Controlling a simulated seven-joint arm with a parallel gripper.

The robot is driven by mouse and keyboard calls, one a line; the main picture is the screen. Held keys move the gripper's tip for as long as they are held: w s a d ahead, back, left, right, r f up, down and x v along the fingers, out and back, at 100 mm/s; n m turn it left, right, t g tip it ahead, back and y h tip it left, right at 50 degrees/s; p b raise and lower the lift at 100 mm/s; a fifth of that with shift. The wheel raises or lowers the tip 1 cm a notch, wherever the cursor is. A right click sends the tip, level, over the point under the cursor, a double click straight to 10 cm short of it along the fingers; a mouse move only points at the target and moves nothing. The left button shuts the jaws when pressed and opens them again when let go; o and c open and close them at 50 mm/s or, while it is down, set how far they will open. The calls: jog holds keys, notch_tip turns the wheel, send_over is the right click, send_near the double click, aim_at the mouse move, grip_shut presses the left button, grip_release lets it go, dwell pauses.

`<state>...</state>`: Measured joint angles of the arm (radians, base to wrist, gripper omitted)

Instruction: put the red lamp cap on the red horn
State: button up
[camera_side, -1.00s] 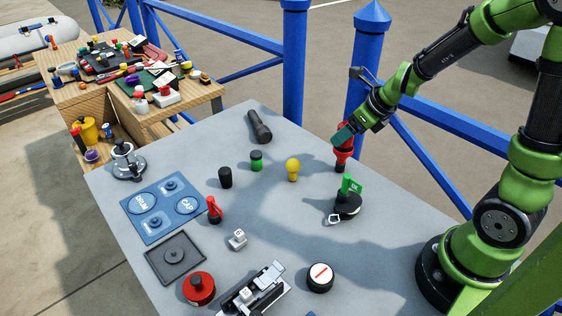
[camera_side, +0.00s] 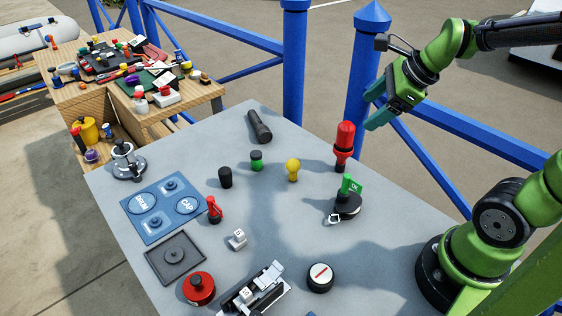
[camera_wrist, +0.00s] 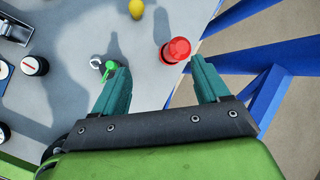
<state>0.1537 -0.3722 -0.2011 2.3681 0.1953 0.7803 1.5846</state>
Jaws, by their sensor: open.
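The red horn (camera_side: 341,157) stands upright on the grey table's right side, its black lower end on the table. The red lamp cap (camera_side: 345,134), a domed red piece, sits upright on top of it; I see no clear gap between them. From above in the wrist view, the red lamp cap (camera_wrist: 177,49) shows as a round red top that hides most of the horn. My gripper (camera_side: 374,105) is open and empty, above and to the right of the cap, apart from it. In the wrist view its fingertips (camera_wrist: 160,68) are spread, with the cap beyond them.
A black device with a green OK flag (camera_side: 346,197) stands just in front of the horn. A yellow bulb-shaped piece (camera_side: 292,169) and a green-topped piece (camera_side: 256,161) stand to the left. Blue railings (camera_side: 370,70) run behind the table edge.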

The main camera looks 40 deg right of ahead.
jog(key=s+a+r+n, duration=0.1)
jog(key=s+a+n, duration=0.2)
jog(key=n, duration=0.8)
jog(key=s+a+r+n, duration=0.2)
jog(key=a+n, duration=0.4)
jog(key=n, duration=0.6)
jog(key=shift+s+n+t, duration=0.3)
jog(key=shift+s, duration=0.5)
